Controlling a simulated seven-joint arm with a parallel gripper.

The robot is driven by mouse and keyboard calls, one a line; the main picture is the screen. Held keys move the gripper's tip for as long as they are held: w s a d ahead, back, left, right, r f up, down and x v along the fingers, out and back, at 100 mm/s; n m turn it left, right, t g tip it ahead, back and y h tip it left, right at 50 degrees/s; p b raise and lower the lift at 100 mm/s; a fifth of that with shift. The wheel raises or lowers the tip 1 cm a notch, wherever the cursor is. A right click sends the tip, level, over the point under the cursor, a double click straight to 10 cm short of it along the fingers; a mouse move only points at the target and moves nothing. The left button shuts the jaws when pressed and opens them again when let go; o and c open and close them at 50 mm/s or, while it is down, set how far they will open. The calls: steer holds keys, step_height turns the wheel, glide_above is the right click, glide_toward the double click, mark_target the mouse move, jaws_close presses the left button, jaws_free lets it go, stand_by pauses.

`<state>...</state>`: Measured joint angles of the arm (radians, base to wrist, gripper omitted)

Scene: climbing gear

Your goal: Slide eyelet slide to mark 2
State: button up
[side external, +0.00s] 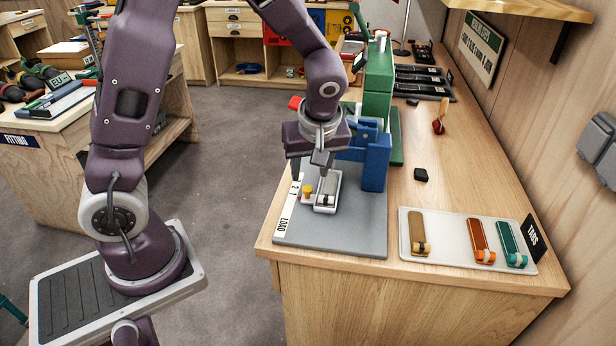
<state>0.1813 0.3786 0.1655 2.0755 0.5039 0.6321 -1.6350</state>
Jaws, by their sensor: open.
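The eyelet slide (324,208) is a small pale carriage on a grey base plate (340,237). A yellow knob (307,191) stands at its left side. A grey-green strip lies on the slide. A white scale strip (284,221) along the plate's left edge reads LOAD nearest the camera, then 1 and 2 farther back. The slide sits beside the stretch between LOAD and the numbers; its exact alignment cannot be told. My gripper (309,176) is open, pointing down just above and behind the knob. Contact with the knob is not visible. The gripper partly hides the slide's far end.
A blue block-like press part (373,160) and a green press (378,85) stand right behind the slide. A white tray (450,257) with brown, orange and teal tabs lies to the right. A small black block (421,175) is on the bench. The plate's front is clear.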

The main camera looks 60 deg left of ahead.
mark_target(308, 188)
steer(key=x, duration=0.7)
steer(key=shift+w, duration=0.2)
jaws_close()
steer(key=shift+r, duration=0.1)
stand_by(0.9)
